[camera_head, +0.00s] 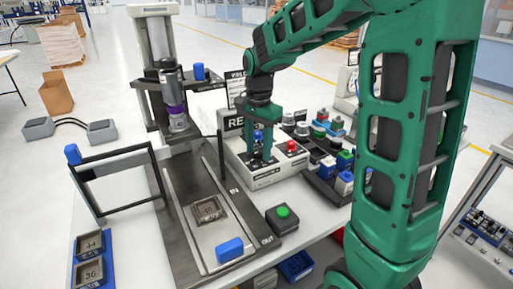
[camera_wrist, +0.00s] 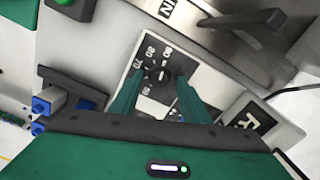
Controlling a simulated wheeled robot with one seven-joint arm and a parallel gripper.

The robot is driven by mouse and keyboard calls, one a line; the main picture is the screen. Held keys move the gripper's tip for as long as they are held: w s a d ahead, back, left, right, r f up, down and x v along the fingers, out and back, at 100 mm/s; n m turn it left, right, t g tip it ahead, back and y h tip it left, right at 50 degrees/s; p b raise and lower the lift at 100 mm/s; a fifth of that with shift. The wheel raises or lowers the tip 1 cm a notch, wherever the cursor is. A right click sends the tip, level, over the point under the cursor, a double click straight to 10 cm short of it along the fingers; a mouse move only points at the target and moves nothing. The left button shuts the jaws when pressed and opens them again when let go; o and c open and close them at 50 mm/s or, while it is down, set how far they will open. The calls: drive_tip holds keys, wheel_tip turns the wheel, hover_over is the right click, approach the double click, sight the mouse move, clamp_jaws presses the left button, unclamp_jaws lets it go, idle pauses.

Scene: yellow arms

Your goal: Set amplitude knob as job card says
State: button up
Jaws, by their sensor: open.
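A dark round knob (camera_wrist: 160,75) on a dial plate shows in the wrist view. Printed numbers, including 70, 80 and 90, surround it; its exact setting is too small to tell. My gripper (camera_wrist: 159,90) is open, its two green fingers pointing toward the knob from either side. I cannot tell whether they touch it. In the head view my gripper (camera_head: 260,156) hangs over the pale control box (camera_head: 265,179) and hides the knob. A white card (camera_head: 235,84) with dark lettering stands behind the box, partly hidden by my arm; its text is not fully readable.
A red button (camera_head: 291,146) sits on the box, right of my gripper. A press with a metal slide (camera_head: 218,238) stands left. A green button (camera_head: 283,212) is in front. Coloured blocks (camera_head: 344,160) crowd the right.

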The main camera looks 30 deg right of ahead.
drive_tip(key=shift+c, duration=0.5)
drive_tip(key=c, duration=1)
drive_tip(key=shift+o, duration=0.2)
